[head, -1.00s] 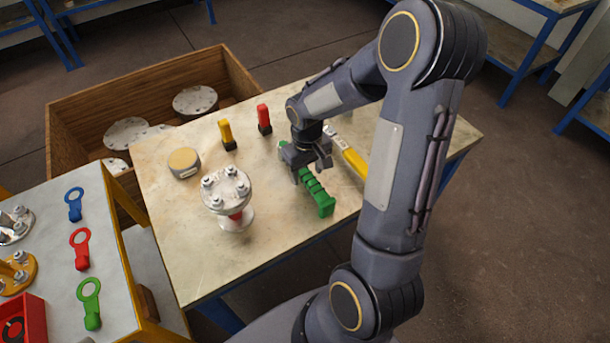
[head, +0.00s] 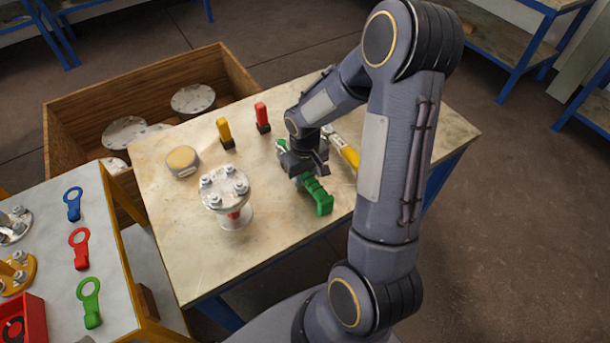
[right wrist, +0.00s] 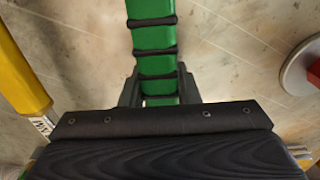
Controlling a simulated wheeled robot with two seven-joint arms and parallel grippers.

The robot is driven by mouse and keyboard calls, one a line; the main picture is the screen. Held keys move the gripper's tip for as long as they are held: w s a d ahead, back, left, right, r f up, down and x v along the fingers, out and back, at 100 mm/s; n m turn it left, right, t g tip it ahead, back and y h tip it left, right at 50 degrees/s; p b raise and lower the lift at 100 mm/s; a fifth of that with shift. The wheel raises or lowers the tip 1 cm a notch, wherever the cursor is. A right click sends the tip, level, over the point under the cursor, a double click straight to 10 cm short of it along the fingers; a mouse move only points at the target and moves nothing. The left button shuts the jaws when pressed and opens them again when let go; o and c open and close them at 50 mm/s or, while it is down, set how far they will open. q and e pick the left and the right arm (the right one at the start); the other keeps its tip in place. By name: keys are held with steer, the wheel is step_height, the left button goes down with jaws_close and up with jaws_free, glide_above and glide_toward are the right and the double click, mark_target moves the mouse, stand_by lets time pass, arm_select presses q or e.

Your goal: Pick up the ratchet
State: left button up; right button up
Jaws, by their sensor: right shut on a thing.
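The ratchet has a green handle (head: 318,196) with dark rings and lies on the stone-topped table, its silver head end partly hidden by my right gripper. My right gripper (head: 304,172) is over the upper part of the handle, pointing down. In the right wrist view the green handle (right wrist: 154,62) runs between the two dark fingers of the right gripper (right wrist: 159,88), which are shut on it. Any gap between the tool and the table cannot be told. My left gripper is not in view.
A yellow-handled tool (head: 344,150) lies close to the right of the gripper. A flanged vessel (head: 227,192) with bolts stands to the left. The table's front is clear.

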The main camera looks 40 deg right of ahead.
steer(key=shift+r, duration=0.1)
steer(key=shift+r, duration=0.6)
steer(key=s+r, duration=0.1)
steer(key=r, duration=0.1)
steer(key=s+a+r, duration=0.1)
steer(key=r, duration=0.1)
steer(key=s+r, duration=0.1)
steer(key=r, duration=0.1)
steer(key=shift+s+a+r, duration=0.2)
steer(key=shift+s+r, duration=0.1)
steer(key=shift+s, duration=0.05)
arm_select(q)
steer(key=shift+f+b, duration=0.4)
arm_select(e)
steer(key=s+a+r, duration=0.3)
steer(key=s+r, duration=0.2)
steer(key=s, duration=0.4)
steer(key=shift+s+a, duration=0.25)
